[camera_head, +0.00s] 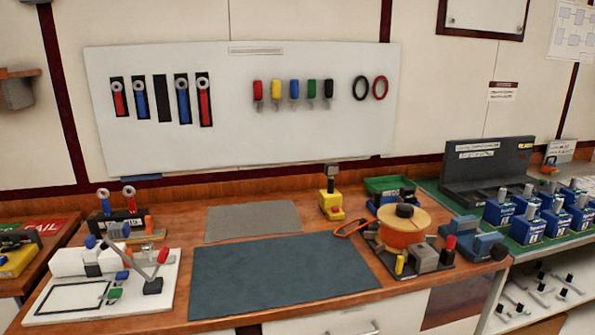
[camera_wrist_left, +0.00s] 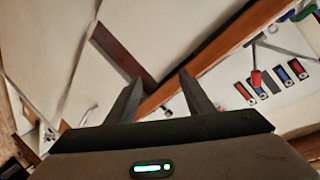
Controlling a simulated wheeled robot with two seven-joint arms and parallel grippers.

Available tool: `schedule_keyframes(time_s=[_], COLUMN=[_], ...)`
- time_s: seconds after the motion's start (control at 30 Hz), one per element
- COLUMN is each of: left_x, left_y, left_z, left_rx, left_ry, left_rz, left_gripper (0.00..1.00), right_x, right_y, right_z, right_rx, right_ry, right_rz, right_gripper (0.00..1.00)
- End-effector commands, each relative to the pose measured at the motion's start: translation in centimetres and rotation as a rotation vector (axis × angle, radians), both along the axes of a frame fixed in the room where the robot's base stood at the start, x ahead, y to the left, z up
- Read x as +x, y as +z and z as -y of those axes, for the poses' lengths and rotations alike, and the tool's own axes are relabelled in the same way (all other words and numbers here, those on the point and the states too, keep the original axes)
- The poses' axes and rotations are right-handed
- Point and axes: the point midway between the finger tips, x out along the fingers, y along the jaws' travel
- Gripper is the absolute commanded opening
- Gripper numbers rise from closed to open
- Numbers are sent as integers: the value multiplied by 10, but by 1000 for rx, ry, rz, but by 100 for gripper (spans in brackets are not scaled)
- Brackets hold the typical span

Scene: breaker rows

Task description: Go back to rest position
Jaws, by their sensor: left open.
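My left gripper (camera_wrist_left: 160,80) shows only in the left wrist view, with its two dark fingers apart and nothing between them. The head view shows neither of my grippers. In it, the wooden workbench (camera_head: 170,235) lies ahead with a dark mat (camera_head: 280,270) on its middle.
A white board (camera_head: 225,120) with tools hangs behind the bench. An orange spool (camera_head: 402,236) stands right of the mat. Several blue units (camera_head: 527,228) stand far right. The mat is clear.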

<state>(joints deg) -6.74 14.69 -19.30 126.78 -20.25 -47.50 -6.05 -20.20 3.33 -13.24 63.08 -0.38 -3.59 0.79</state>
Motion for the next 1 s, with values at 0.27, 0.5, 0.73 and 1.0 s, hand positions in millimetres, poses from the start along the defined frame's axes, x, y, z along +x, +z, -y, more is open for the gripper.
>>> schedule_keyframes(time_s=[0.27, 0.5, 0.73, 1.0], left_x=[-134, -214, -268, -300], left_y=[-102, -135, -148, -165], left_z=[-29, -33, -33, -31], left_rx=[-205, -284, -327, -356], left_ry=[195, 282, 331, 361], left_rz=[-480, -719, -869, -968], left_gripper=[48, 48, 48, 48], right_x=[2, 9, 12, 7], right_y=[0, 2, 4, 2], right_z=[6, 2, -3, -5], right_rx=[-7, -3, 4, 6], right_ry=[3, 2, -1, -2], right_rz=[2, 10, 14, 9], right_gripper=[0, 0, 0, 0])
